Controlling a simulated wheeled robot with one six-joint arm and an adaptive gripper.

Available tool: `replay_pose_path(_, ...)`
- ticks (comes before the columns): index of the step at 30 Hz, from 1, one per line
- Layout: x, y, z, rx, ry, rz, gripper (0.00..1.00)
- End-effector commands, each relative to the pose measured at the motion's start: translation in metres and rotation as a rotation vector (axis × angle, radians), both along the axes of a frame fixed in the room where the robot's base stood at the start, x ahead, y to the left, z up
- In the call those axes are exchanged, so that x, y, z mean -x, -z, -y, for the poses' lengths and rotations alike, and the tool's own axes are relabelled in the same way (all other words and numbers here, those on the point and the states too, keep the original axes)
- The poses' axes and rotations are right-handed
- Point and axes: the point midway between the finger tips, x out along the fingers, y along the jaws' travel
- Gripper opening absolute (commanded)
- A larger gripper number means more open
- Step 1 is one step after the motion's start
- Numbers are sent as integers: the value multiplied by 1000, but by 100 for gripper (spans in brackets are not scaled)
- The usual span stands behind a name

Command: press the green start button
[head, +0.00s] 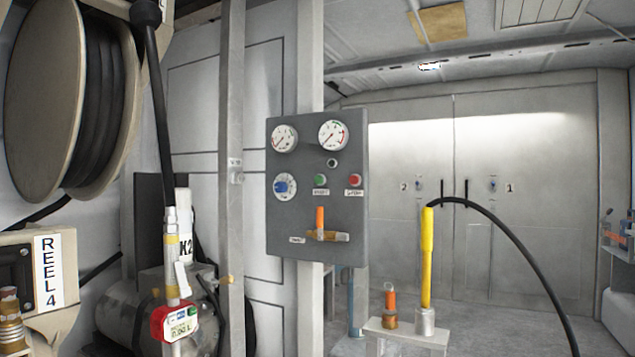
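The green start button (320,180) sits on a grey control panel (343,143) near the middle of the head view. A small label is under it. A red button (354,180) is to its right, also with a label. A blue dial knob (285,186) is to its left. Nothing covers the green button. My gripper is not in view.
Two gauges (333,134) top the panel; an orange-handled valve (320,221) is below. A yellow-handled hose nozzle (427,258) stands in a holder on a low stand (408,336). A hose reel (72,97) and dispensing nozzle (174,280) occupy the left.

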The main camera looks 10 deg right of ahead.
Motion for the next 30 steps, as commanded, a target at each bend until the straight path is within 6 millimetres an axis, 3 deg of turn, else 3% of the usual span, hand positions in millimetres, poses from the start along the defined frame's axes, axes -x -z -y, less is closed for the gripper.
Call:
replay_pose_path(2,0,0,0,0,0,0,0)
replay_pose_path(30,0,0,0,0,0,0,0)
